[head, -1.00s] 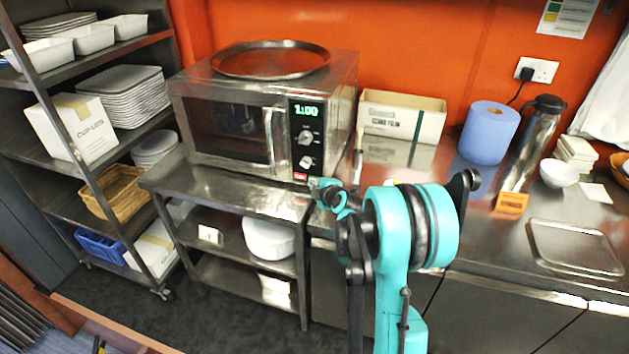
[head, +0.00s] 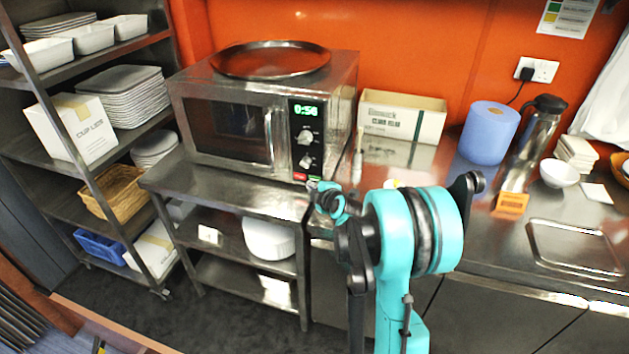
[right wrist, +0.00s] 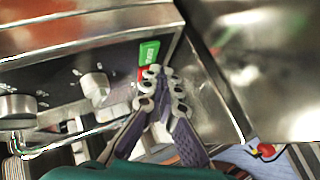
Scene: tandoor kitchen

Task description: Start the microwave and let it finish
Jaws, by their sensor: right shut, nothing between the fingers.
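The steel microwave (head: 228,90) stands on a steel stand with its door shut. Its green display (head: 303,110) shows a time beginning 0:5; the last digit is hard to read. Two knobs (head: 305,137) sit below it. At the panel's bottom are a red button (head: 300,177) and a green button (head: 314,178). In the right wrist view the green button (right wrist: 148,52) and the red button (right wrist: 141,74) show just beyond my right gripper (right wrist: 163,82). That gripper is shut and empty, its fingertips close to the buttons; I cannot tell if they touch. My left gripper is not in view.
A round steel tray (head: 270,60) lies on the microwave. A cardboard box (head: 402,116), a blue paper roll (head: 489,133) and a steel flask (head: 533,142) stand on the counter at right. A shelf rack (head: 88,160) with dishes stands at left.

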